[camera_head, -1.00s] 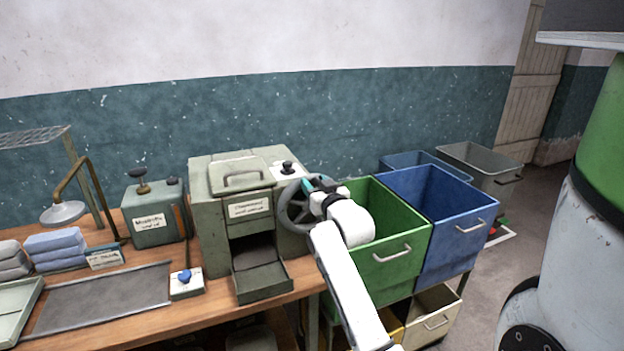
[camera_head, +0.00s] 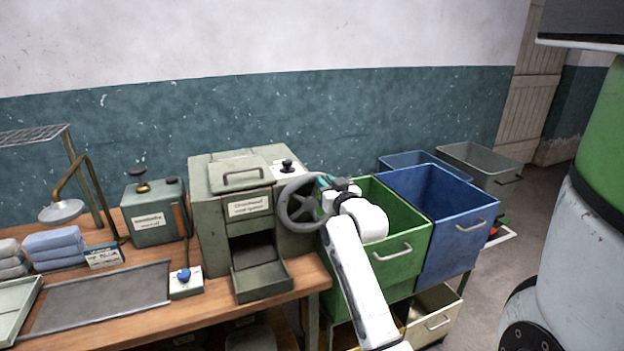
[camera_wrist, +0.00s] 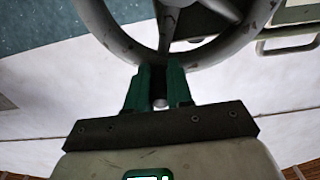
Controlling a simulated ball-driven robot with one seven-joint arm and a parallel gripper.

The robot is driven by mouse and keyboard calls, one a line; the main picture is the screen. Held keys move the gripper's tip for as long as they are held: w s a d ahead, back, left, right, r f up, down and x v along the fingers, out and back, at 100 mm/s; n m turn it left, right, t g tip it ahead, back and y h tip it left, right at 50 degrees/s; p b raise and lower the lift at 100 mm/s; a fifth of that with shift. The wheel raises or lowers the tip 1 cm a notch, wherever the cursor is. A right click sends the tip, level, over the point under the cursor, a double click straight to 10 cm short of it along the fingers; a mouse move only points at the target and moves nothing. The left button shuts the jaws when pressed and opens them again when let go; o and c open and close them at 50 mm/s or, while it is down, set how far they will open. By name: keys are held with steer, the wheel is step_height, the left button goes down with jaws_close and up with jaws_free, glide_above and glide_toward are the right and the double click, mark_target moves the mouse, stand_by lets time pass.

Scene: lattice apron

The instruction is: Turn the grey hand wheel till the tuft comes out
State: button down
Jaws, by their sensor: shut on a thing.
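The grey hand wheel (camera_head: 286,205) is on the right side of a grey-green machine (camera_head: 210,220). My gripper (camera_head: 328,187) is at the right part of its rim. In the wrist view, the green fingers of my gripper (camera_wrist: 160,85) are shut at the rim of the wheel (camera_wrist: 105,30), and a small pale round end shows between them. The machine's front opening (camera_head: 252,243) is dark. Its pulled-out tray (camera_head: 264,283) looks empty, and no tuft shows.
Green (camera_head: 405,270) and blue (camera_head: 445,255) bins stand right of the bench, close to my arm. A black knob (camera_head: 287,165) tops the machine. A smaller labelled box (camera_head: 150,228) and a blue-knobbed block (camera_head: 186,289) stand left of it.

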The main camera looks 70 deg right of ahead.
steer(key=shift+s+d, duration=0.15)
steer(key=shift+s, duration=0.05)
steer(key=s+d+f+b, duration=0.2)
steer(key=b, duration=0.1)
steer(key=shift+s+f, duration=0.1)
steer(key=shift+s, duration=0.05)
stand_by(0.3)
steer(key=f+b, duration=0.1)
steer(key=b, duration=0.1)
steer(key=s+d+f+b, duration=0.1)
steer(key=f+b, duration=0.1)
steer(key=shift+s+d+f, duration=0.1)
steer(key=shift+s+f, duration=0.05)
steer(key=shift+s, duration=0.05)
